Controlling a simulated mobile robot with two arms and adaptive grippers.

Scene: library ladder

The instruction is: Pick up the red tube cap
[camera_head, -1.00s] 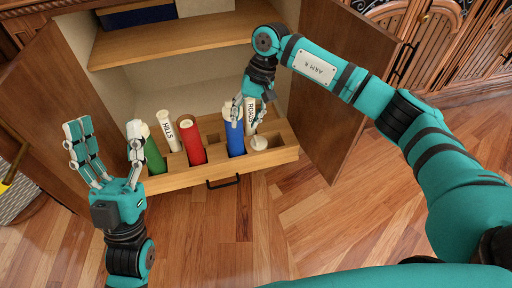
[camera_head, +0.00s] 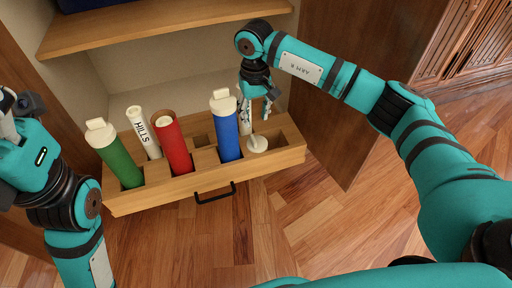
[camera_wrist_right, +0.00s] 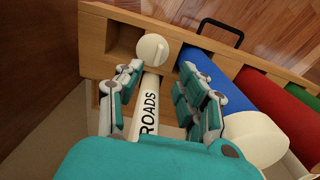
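A pale round cap with a raised knob (camera_head: 257,144) rests at the right front of the drawer; it also shows in the right wrist view (camera_wrist_right: 152,49). The red tube (camera_head: 173,145) stands tilted in the drawer with its top open. My right gripper (camera_head: 256,108) is above the drawer's right end, behind the cap. In the right wrist view its fingers (camera_wrist_right: 158,92) are spread on both sides of the white ROADS roll (camera_wrist_right: 149,108), apart from the cap. My left gripper (camera_head: 18,130) is at the left picture edge, its fingers mostly cut off.
The wooden drawer (camera_head: 276,161) also holds a green tube (camera_head: 119,162) and a blue tube (camera_head: 225,132), both with pale caps, and a white HILLS roll (camera_head: 144,133). A shelf (camera_head: 170,25) is above; an open cabinet door (camera_head: 355,110) stands at the right.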

